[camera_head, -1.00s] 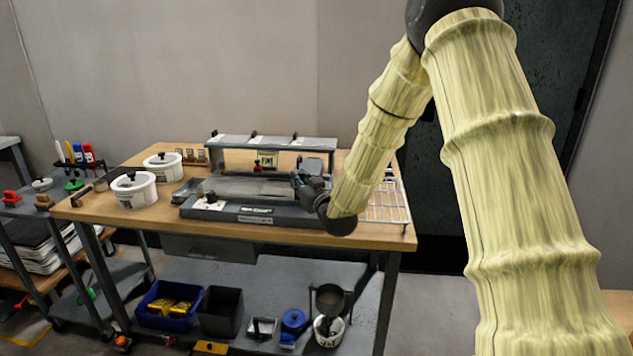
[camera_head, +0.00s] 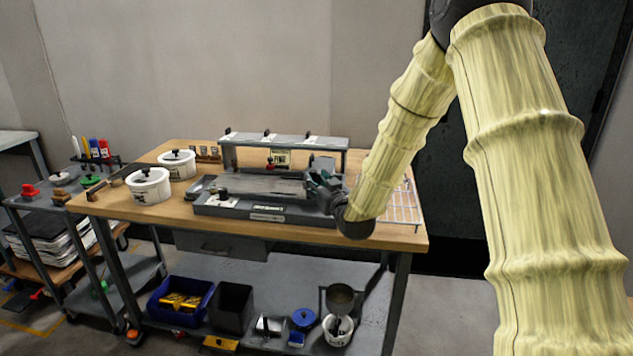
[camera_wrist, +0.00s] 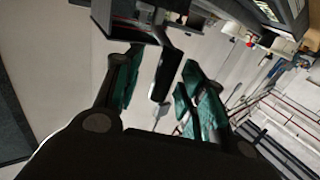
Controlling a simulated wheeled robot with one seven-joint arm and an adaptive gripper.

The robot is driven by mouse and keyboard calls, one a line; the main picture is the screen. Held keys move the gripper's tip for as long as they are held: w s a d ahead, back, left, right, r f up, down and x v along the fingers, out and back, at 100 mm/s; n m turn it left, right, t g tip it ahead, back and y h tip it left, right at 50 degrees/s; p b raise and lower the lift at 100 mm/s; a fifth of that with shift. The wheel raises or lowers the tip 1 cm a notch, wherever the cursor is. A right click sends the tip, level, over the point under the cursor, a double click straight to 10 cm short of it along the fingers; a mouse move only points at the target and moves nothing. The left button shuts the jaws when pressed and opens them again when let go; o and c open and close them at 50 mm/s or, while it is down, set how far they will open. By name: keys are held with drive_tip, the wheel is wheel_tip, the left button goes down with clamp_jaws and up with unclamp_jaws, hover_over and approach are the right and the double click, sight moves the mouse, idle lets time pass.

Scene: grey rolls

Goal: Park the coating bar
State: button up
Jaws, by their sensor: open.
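The grey coating bench (camera_head: 275,211) stands on the wooden table, with a flat bed and labels on its front edge. My gripper (camera_head: 322,188) is at the right end of this bed, low over it. In the wrist view my gripper (camera_wrist: 160,65) has its two green-padded fingers apart. A dark upright handle-like piece (camera_wrist: 167,72) shows between or just beyond the fingers; contact cannot be made out. I cannot pick out the coating bar for certain. A raised grey rack (camera_head: 290,141) with black clips and a hanging label stands behind the bed.
Two white tubs (camera_head: 149,187) stand left on the table (camera_head: 150,213). A wire rack (camera_head: 402,207) lies at the right, beside my arm. The lower shelf holds a blue bin (camera_head: 178,301) and a black bin (camera_head: 232,307). A cart (camera_head: 50,200) stands left.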

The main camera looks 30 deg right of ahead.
drive_tip(key=s, duration=1)
drive_tip(key=shift+s+a, duration=0.2)
drive_tip(key=shift+s, duration=0.15)
drive_tip(key=shift+f, duration=0.15)
